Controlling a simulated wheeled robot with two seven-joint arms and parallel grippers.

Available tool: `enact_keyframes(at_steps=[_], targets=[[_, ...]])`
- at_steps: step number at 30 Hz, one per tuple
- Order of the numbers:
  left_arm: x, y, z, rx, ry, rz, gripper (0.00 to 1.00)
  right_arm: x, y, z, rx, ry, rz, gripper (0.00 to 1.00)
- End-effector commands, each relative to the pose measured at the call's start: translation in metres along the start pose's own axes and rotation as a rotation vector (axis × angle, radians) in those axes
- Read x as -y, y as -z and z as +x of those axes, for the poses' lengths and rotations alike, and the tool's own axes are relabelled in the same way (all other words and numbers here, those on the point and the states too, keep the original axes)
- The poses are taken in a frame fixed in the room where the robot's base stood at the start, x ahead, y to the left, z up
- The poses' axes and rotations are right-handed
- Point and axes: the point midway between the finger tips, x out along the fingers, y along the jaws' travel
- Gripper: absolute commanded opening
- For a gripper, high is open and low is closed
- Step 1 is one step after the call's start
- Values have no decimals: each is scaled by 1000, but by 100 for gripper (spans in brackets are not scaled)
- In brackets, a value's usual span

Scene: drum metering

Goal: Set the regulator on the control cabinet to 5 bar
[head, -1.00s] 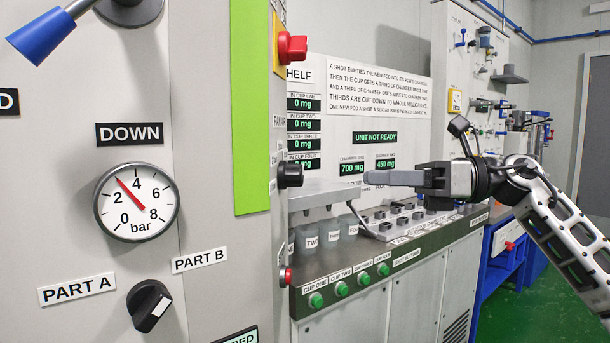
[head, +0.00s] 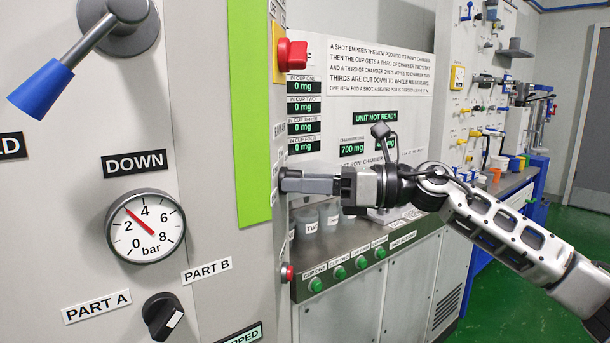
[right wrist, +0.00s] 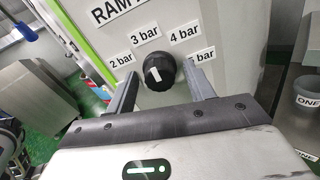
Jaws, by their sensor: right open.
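The regulator is a black round knob (right wrist: 160,71) with a white mark on the cabinet's side panel (right wrist: 225,50). Printed labels fan around it: 2 bar (right wrist: 121,60), 3 bar (right wrist: 146,33), 4 bar (right wrist: 186,34), and one at the right partly covered by a finger. The mark's exact setting is hard to tell. My right gripper (right wrist: 161,75) is open, one finger either side of the knob, gaps visible. In the head view the right gripper (head: 284,181) hides the knob. The gauge (head: 145,227) needle reads about 3 bar. My left gripper is not in view.
A red switch (head: 291,55) sits above the knob area and a red button (head: 287,273) below. A black PART A/PART B selector (head: 162,315) and a blue-handled lever (head: 42,88) are on the cabinet front. Grey cups (head: 307,221) stand on the bench close by.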

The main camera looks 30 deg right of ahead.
Motion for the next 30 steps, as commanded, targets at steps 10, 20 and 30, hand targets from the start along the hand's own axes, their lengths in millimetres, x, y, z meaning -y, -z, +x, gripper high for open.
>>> enact_keyframes(at_steps=[10,20,30], targets=[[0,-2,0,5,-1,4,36,0,0,0,0,0,1,16],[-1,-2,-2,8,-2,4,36,0,0,0,0,0,30,16],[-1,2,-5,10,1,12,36,0,0,0,-2,0,237,16]])
